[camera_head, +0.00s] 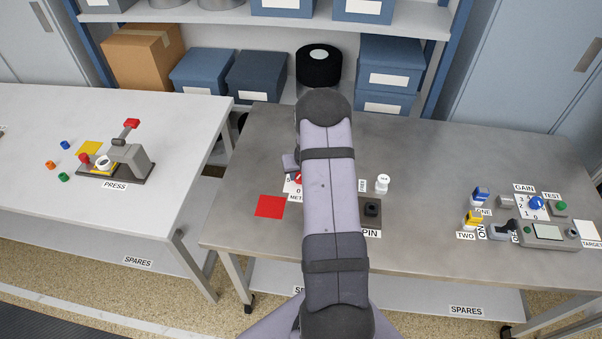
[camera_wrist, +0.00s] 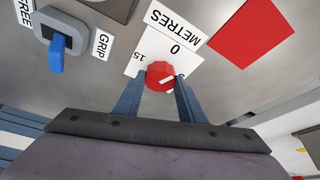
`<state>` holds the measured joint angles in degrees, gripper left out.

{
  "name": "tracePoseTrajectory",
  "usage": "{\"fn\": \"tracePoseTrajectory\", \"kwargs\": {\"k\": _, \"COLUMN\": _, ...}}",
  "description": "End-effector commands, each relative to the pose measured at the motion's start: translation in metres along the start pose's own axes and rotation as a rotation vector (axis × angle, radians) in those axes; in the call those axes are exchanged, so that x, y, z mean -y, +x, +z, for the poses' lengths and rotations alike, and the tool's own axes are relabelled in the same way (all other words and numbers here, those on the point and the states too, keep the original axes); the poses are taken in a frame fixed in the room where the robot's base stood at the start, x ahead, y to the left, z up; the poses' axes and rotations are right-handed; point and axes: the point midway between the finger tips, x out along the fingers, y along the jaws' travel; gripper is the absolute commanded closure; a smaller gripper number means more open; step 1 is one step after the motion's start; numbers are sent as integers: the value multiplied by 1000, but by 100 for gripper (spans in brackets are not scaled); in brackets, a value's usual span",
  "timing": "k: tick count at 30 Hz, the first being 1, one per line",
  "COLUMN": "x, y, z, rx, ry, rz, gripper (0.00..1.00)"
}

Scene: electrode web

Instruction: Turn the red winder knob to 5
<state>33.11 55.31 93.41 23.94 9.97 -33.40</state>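The red winder knob (camera_wrist: 158,73) sits on a white dial card (camera_wrist: 137,68) marked METRES, with 0 and 15 readable in the wrist view. The 5 is not readable there; my right-hand finger covers that side. A pale pointer mark on the knob slants toward the right of the picture. My gripper (camera_wrist: 159,88) has its two blue fingers on either side of the knob, close against it. In the head view my arm covers much of the card; a bit of the red knob (camera_head: 298,178), a 5 at its left and a 0 below show.
A red square (camera_wrist: 252,32) lies beside the card. A grey block with a blue lever (camera_wrist: 57,52), labelled GRIP and FREE, stands on the other side. In the head view a white knob (camera_head: 382,184) and a dark SPIN control (camera_head: 372,208) stand right of my arm.

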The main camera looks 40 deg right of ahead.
Motion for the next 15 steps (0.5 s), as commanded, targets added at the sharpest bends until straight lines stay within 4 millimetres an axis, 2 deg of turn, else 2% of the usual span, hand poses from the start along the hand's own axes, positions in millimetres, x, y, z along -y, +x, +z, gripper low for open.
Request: {"fn": "tracePoseTrajectory", "kwargs": {"k": 15, "x": -2, "y": -6, "z": -4, "rx": 6, "ry": 56, "rz": 30, "gripper": 86}}
